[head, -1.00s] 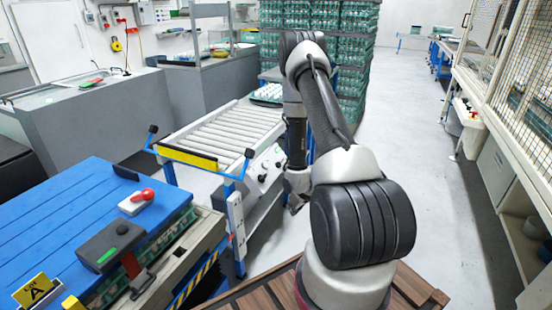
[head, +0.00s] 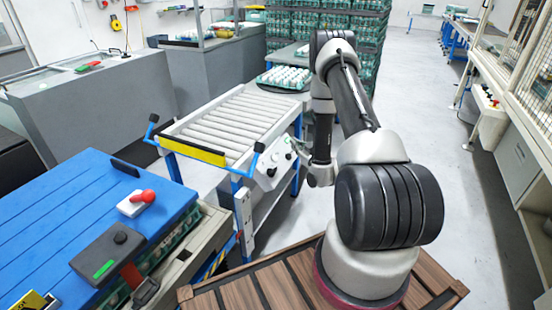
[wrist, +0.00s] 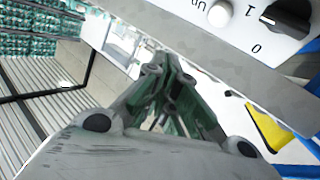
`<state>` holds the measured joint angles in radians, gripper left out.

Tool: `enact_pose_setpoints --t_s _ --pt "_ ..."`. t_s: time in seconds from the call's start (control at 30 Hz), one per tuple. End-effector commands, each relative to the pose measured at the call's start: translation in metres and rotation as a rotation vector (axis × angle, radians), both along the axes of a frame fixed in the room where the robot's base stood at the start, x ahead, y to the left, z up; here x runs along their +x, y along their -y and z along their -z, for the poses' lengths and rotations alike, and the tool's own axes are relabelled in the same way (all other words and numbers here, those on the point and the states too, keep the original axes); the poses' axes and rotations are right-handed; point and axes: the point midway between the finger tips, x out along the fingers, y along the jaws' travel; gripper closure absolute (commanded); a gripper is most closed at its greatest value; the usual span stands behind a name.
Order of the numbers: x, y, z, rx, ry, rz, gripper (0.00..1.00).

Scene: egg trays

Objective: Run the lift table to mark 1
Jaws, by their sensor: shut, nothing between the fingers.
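The lift table (head: 194,152) is a roller-topped table on a blue frame. Its pale control panel (head: 270,172) is on its right side. My gripper (head: 299,147) is beside the panel in the head view, small and partly hard to make out. In the wrist view the closed fingers (wrist: 168,62) point past the panel's lower edge, with nothing between them. The panel (wrist: 205,55) there shows a black rotary knob (wrist: 286,17) by the marks 1 and 0, and a white button (wrist: 220,13) beside partly cut-off lettering. I cannot tell the knob's setting or any finger contact.
A tray of eggs (head: 286,78) lies beyond the rollers. Stacked green egg trays (head: 372,38) rise behind my arm. The floor (head: 455,220) at the right is clear.

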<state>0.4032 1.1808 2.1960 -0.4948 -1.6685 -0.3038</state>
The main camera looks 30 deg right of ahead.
Motion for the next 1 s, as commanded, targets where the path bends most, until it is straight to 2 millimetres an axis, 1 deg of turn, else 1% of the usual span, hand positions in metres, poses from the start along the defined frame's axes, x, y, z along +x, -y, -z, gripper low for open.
enact_pose_setpoints --t_s 0.23,0.37,0.8,1.0 --pt "0.001 -0.001 0.001 0.0 -0.002 -0.001 1.0" --pt "0.006 -0.005 0.008 0.0 -0.003 -0.001 1.0" --pt "0.04 -0.032 0.047 0.0 -0.002 -0.002 1.0" --pt "0.049 -0.039 0.057 0.0 -0.004 0.0 1.0"
